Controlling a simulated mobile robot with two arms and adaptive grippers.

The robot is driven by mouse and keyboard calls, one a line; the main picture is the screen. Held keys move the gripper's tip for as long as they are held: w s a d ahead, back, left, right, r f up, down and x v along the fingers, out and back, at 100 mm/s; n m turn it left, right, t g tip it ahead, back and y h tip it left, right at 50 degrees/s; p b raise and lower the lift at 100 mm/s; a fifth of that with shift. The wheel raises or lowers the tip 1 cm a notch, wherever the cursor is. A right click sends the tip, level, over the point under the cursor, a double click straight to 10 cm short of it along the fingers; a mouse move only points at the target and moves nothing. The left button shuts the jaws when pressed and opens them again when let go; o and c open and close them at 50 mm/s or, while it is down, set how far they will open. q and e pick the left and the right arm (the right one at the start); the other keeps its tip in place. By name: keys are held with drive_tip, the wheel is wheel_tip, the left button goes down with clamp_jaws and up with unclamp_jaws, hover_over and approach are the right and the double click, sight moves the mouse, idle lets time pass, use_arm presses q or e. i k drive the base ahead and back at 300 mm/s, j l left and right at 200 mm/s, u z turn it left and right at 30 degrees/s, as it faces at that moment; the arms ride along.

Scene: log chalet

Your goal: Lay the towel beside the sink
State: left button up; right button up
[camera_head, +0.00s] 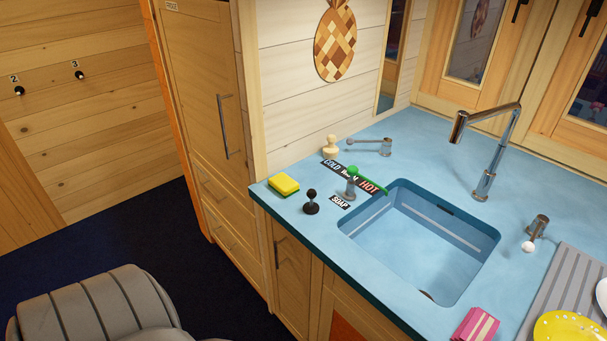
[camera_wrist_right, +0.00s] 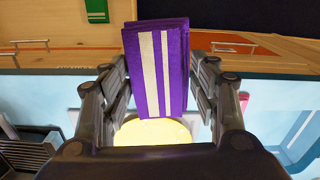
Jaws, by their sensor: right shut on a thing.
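The sink (camera_head: 420,245) is set in the blue counter (camera_head: 400,150) in the head view. A folded purple towel (camera_wrist_right: 160,70) with white stripes stands between the fingers of my right gripper (camera_wrist_right: 160,95) in the right wrist view. The gripper is shut on it. The towel hides part of a yellow plate behind it. A folded pink striped towel (camera_head: 476,325) lies on the counter at the sink's near right corner in the head view. The right gripper and purple towel do not show in the head view. My left gripper is in neither view.
A grey ribbed drainer (camera_head: 572,280) with a yellow plate (camera_head: 568,330) is right of the sink. A chrome faucet (camera_head: 487,165) rises behind it. A yellow sponge (camera_head: 284,184), black-knobbed pump (camera_head: 311,203) and green-topped lever (camera_head: 352,180) stand left. A green towel (camera_wrist_right: 96,10) shows in the wrist view.

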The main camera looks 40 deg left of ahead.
sight(309, 173)
drive_tip(key=u, duration=1.45)
drive_tip(key=i+j+u, duration=0.1)
drive_tip(key=i+u, duration=0.2)
drive_tip(key=i, duration=0.25)
drive_tip(key=i+u, duration=0.3)
drive_tip(key=i, duration=0.2)
